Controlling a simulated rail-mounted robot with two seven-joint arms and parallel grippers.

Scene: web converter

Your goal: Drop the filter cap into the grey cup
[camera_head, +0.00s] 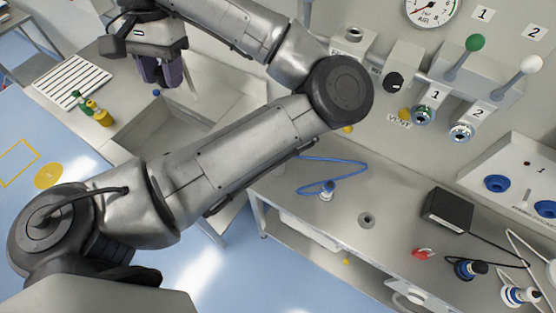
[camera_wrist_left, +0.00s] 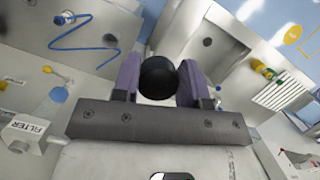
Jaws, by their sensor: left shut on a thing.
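My left gripper (camera_head: 161,80) hangs at the upper left in the head view, above the bench by the sunken basin. In the left wrist view its purple fingers (camera_wrist_left: 158,84) are shut on a round black cap (camera_wrist_left: 158,74), which I take to be the filter cap. The cap cannot be made out in the head view. A small grey round piece with a dark opening (camera_head: 367,219) is on the right bench, well away from the gripper; it may be the grey cup, but I cannot tell for certain. My right gripper is not in view.
The basin (camera_head: 190,125) lies partly behind my left arm. Yellow and green bottles (camera_head: 100,115) stand left of it. A blue cord (camera_head: 330,162), black box (camera_head: 448,210) and red padlock (camera_head: 423,253) lie on the right bench. Levers (camera_head: 470,55) stick out above.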

